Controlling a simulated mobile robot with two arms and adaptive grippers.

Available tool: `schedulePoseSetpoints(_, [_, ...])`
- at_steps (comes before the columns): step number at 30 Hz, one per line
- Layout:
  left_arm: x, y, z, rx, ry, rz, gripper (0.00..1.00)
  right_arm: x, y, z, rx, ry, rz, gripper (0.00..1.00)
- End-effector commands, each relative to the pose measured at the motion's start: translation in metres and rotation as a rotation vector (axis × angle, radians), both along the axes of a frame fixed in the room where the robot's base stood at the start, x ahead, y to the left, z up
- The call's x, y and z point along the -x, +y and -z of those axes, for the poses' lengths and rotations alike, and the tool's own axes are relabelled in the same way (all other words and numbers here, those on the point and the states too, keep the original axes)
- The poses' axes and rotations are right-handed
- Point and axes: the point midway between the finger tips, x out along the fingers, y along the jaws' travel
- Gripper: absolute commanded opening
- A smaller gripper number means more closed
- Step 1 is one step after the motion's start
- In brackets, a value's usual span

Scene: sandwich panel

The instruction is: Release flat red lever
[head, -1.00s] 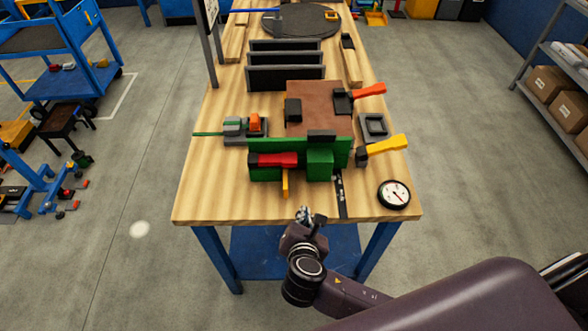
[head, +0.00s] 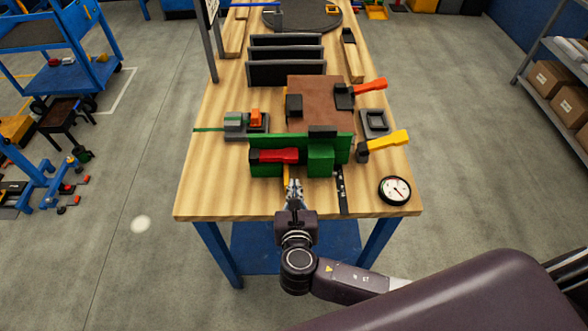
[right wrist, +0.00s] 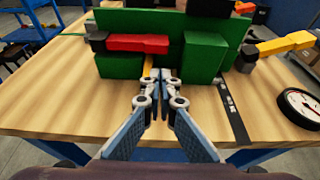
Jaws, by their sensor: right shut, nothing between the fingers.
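The flat red lever (head: 278,155) lies level along the front of the green block (head: 320,158), with its black end at the left. It also shows in the right wrist view (right wrist: 138,43). My right gripper (head: 293,184) is shut and empty, pointing at the block from the table's front edge. In the right wrist view its fingertips (right wrist: 160,74) are together, below the right end of the red lever and apart from it. My left gripper is not in view.
An orange-red lever (head: 369,87) and a yellow lever (head: 388,142) stick out at the right. A round gauge (head: 395,190) and a black strip (head: 342,190) lie at the front right. The table's front left (head: 215,190) is clear.

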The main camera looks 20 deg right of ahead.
Motion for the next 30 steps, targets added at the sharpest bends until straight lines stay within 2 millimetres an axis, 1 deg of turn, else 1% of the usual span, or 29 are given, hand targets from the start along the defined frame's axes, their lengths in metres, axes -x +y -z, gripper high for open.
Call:
schedulePoseSetpoints(3, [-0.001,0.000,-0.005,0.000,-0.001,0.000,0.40,-0.020,-0.006,0.004,0.003,-0.002,0.002,0.00])
schedulePoseSetpoints(9, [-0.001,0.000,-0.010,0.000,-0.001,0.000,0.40,-0.049,-0.015,0.015,0.002,-0.001,0.002,0.00])
schedulePoseSetpoints(15, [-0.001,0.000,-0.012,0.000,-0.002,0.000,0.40,-0.068,-0.020,0.024,0.001,0.000,0.002,0.00])
schedulePoseSetpoints(21, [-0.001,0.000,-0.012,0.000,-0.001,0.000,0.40,-0.076,-0.022,0.027,-0.001,0.000,0.003,0.00])
schedulePoseSetpoints(30, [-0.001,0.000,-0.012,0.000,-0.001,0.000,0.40,-0.076,-0.022,0.027,-0.001,0.000,0.002,0.00])
